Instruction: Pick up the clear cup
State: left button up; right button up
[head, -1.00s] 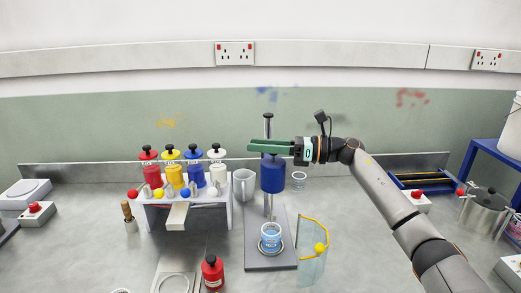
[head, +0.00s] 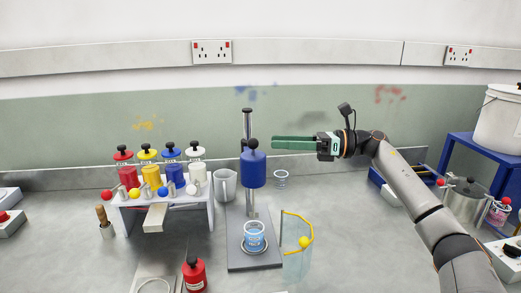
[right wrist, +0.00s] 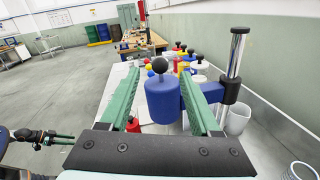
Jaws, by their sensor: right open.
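A small empty clear cup (head: 281,179) stands on the bench behind and right of the blue cylinder; in the right wrist view its rim shows at the bottom right corner (right wrist: 301,171). Another clear cup, with blue contents (head: 254,238), stands on the grey base plate under the blue cylinder. My right gripper (head: 274,143) is open and empty, its green fingers pointing left above the empty cup. In the right wrist view the blue cylinder lies ahead, between the fingers in the picture. Green fingers of my left gripper (right wrist: 60,138) show at the left edge there; their gap is unclear.
The blue cylinder (head: 253,169) hangs on a metal post. A clear shield with a yellow edge (head: 298,262) stands right of the base plate. A clear jug (head: 225,186) and a rack of coloured bottles (head: 135,202) are on the left. Bench right of the shield is clear.

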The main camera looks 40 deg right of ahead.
aim_at(254, 230)
jog(key=k, duration=1)
